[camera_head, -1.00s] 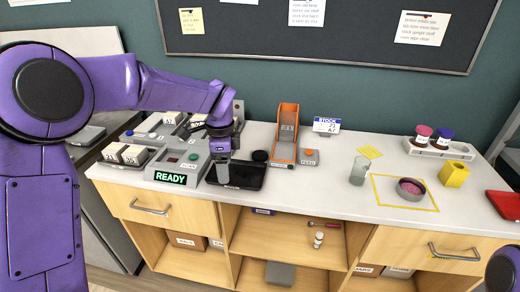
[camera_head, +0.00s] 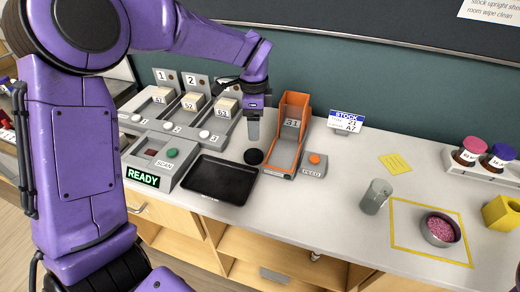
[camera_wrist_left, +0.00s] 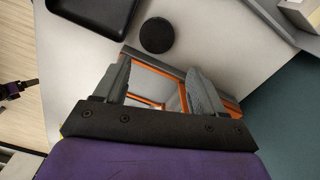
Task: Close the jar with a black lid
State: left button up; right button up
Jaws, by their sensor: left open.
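The black lid (camera_head: 253,156) lies flat on the white counter between the black tray and the orange chute. It also shows in the left wrist view (camera_wrist_left: 157,35). An open, greyish see-through jar (camera_head: 376,196) stands upright on the counter to the right of the chute. My left gripper (camera_head: 253,138) is over the counter just behind the lid, pointing down. In the left wrist view its fingers (camera_wrist_left: 158,68) are apart, with only the orange chute showing between them. A small purple and dark part, perhaps my right gripper (camera_wrist_left: 20,90), shows at that view's left edge.
The orange chute (camera_head: 293,128) stands close right of my left gripper. The black tray (camera_head: 219,179) is at front left. A bowl of pink beads (camera_head: 440,229) sits in a yellow square. Jars with pink and blue lids stand in a rack (camera_head: 478,172). The front middle counter is clear.

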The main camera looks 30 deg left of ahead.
pick_arm(q)
jog(key=s, duration=0.2)
jog(key=p, duration=0.1)
send_over(253, 155)
jog(key=f, duration=0.5)
jog(key=shift+w, duration=0.35)
jog(key=shift+s, duration=0.35)
jog(key=shift+w+d+f+p, duration=0.1)
jog(key=shift+f+p, duration=0.25)
jog(key=shift+p, duration=0.15)
notch_tip(253, 155, down, 4)
jog(key=shift+r+p, duration=0.1)
jog(key=shift+p, duration=0.8)
jog(key=shift+f, duration=0.45)
pick_arm(e)
jog(key=r, duration=0.4)
jog(key=shift+s+a, duration=0.1)
jog(key=shift+s, duration=0.2)
